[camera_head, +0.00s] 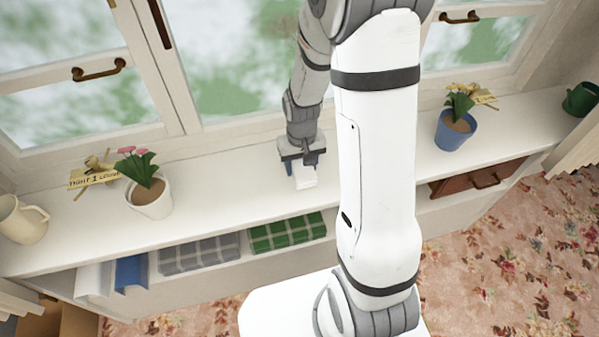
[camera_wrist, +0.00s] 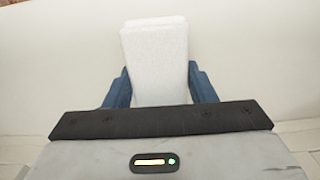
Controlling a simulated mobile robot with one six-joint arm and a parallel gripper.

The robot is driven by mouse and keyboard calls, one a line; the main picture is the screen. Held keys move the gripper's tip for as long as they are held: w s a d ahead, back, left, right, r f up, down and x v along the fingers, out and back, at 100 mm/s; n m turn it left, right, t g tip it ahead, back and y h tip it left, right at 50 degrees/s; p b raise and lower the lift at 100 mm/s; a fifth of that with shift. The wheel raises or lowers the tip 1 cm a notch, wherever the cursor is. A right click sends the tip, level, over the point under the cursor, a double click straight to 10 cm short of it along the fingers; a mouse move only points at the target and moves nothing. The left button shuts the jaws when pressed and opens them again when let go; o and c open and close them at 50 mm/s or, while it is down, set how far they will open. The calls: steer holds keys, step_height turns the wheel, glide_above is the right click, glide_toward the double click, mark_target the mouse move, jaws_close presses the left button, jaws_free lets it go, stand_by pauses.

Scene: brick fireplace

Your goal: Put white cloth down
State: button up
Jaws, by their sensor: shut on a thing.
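The white cloth (camera_wrist: 155,55) is a folded, textured block between the two blue fingers of my gripper (camera_wrist: 158,88) in the wrist view. My gripper is shut on it. In the head view my gripper (camera_head: 302,168) points down over the white windowsill shelf (camera_head: 225,182), and the white cloth (camera_head: 304,180) shows at its lower end. The cloth is at or very close to the shelf top; I cannot tell whether it touches. Part of the cloth is hidden by the gripper.
On the shelf stand a cream jug (camera_head: 22,222), a white flowerpot (camera_head: 150,198), a blue flowerpot (camera_head: 455,132) and a green watering can (camera_head: 581,100). Below lie grey (camera_head: 200,253) and green (camera_head: 287,232) checked cloths. The window (camera_head: 235,60) stands behind. The shelf is clear on both sides of my gripper.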

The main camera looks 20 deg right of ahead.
mark_target(301, 174)
steer(key=shift+s+a+f, duration=0.1)
steer(key=shift+f, duration=1.85)
steer(key=shift+f, duration=0.2)
steer(key=o, duration=0.9)
steer(key=shift+r, duration=0.15)
step_height(301, 174, up, 12)
steer(key=shift+r, duration=0.1)
steer(key=s+r+t, duration=0.1)
steer(key=s+r, duration=0.5)
steer(key=s, duration=0.1)
steer(key=s+r+t, duration=0.2)
steer(key=s+r, duration=0.5)
steer(key=shift+s+r, duration=0.1)
